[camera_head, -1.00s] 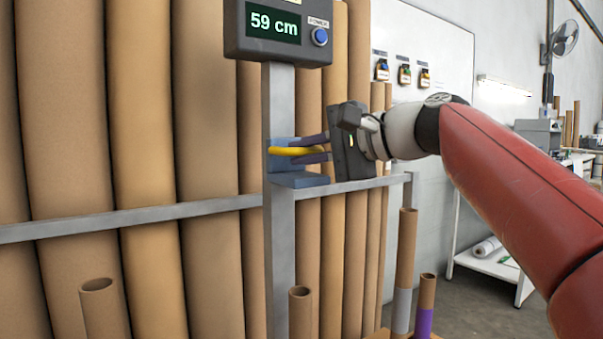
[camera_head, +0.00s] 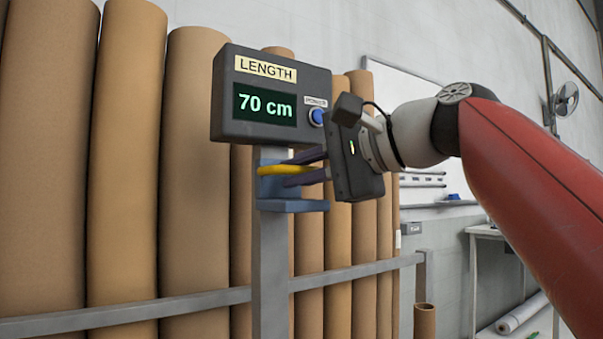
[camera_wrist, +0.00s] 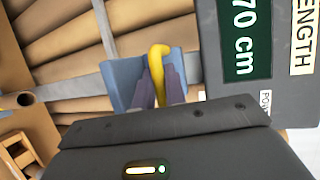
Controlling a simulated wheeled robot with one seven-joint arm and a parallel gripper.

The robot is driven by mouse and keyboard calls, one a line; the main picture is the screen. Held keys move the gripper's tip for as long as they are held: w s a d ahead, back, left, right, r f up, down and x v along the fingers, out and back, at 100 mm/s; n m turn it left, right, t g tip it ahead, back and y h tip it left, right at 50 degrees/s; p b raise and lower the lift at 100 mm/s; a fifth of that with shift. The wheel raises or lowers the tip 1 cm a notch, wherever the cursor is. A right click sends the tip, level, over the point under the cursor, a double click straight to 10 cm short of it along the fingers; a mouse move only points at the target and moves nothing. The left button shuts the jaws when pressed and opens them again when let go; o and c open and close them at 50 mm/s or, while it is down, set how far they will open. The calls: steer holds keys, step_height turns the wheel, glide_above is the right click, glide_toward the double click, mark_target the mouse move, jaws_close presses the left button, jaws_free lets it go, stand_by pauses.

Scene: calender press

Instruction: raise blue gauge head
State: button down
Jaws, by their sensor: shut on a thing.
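The blue gauge head (camera_head: 291,205) sits on a grey upright post (camera_head: 270,270), just below a dark display box (camera_head: 228,98) that reads 70 cm. A yellow handle (camera_head: 268,170) sticks out from the gauge head. My gripper (camera_head: 305,168) comes from the right and is shut on the yellow handle. In the wrist view the gauge head (camera_wrist: 122,75) shows behind my fingers (camera_wrist: 160,88), with the yellow handle (camera_wrist: 158,52) between them. The fingers hide part of the handle.
Tall brown cardboard tubes (camera_head: 130,150) stand behind the post, with a grey rail (camera_head: 120,315) across them. The display box, with a blue button (camera_head: 318,116), is close above my gripper. A whiteboard (camera_head: 385,90) hangs on the wall behind.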

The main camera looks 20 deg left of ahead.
steer(key=shift+r, duration=0.4)
steer(key=c, duration=1.5)
jaws_free()
steer(key=shift+o, duration=0.2)
steer(key=shift+f, duration=0.1)
steer(key=b+v, duration=0.1)
steer(key=v, duration=0.6)
steer(key=shift+s+d, duration=0.2)
steer(key=shift+d, duration=0.15)
